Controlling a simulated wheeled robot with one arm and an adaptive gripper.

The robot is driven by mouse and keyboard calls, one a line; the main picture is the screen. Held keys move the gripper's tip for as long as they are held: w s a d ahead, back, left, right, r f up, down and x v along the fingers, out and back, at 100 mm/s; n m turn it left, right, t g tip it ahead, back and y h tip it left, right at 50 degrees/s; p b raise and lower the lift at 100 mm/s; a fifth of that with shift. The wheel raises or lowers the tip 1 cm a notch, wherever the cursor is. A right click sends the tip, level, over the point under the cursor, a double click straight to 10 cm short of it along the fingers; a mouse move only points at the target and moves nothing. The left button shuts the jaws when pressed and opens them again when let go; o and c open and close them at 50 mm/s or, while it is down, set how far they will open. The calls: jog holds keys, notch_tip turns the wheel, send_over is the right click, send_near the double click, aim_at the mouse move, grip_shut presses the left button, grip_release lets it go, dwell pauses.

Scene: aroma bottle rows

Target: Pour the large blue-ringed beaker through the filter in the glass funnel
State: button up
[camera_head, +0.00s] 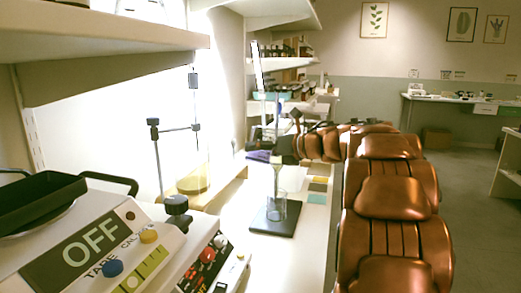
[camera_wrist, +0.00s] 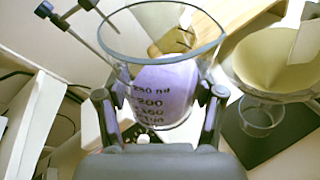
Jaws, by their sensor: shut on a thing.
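The large beaker (camera_wrist: 160,88) fills the middle of the wrist view, with a dark bluish rim, printed volume marks and purple contents. My gripper (camera_wrist: 162,98) is shut on it, one finger on each side. In the head view, a purple patch (camera_head: 258,156) shows beside my dark gripper (camera_head: 287,150); the beaker's outline is hard to make out there. The glass funnel (camera_wrist: 278,62), with a pale filter lining it, is right of the beaker, apart from it. A small glass beaker (camera_wrist: 260,118) stands below the funnel on a dark base. This receiving beaker also shows in the head view (camera_head: 277,210).
The dark stand base (camera_head: 274,219) sits on the white bench. Shelves overhang the left.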

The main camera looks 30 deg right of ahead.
aim_at(272, 137)
jog(key=shift+d+r+p, duration=0.1)
jog(key=shift+r+p, duration=0.65)
jog(key=shift+p, duration=0.35)
jog(key=shift+w+d+r+m+g+y+p, duration=0.2)
jog(key=shift+r+m+p, duration=0.3)
jog(key=shift+p, duration=1.25)
jog(key=shift+w+d+r+m+g+y+p, duration=0.1)
jog(key=shift+d+r+m+p, duration=0.4)
jog(key=shift+p, duration=1.25)
jog(key=shift+a+f+m+y+p, duration=0.15)
jog(key=shift+m+y+p, duration=0.3)
jog(key=shift+p, duration=2.05)
jog(key=shift+a+f+m+y+p, duration=0.15)
jog(key=shift+m+p, duration=0.5)
jog(key=shift+p, duration=1.85)
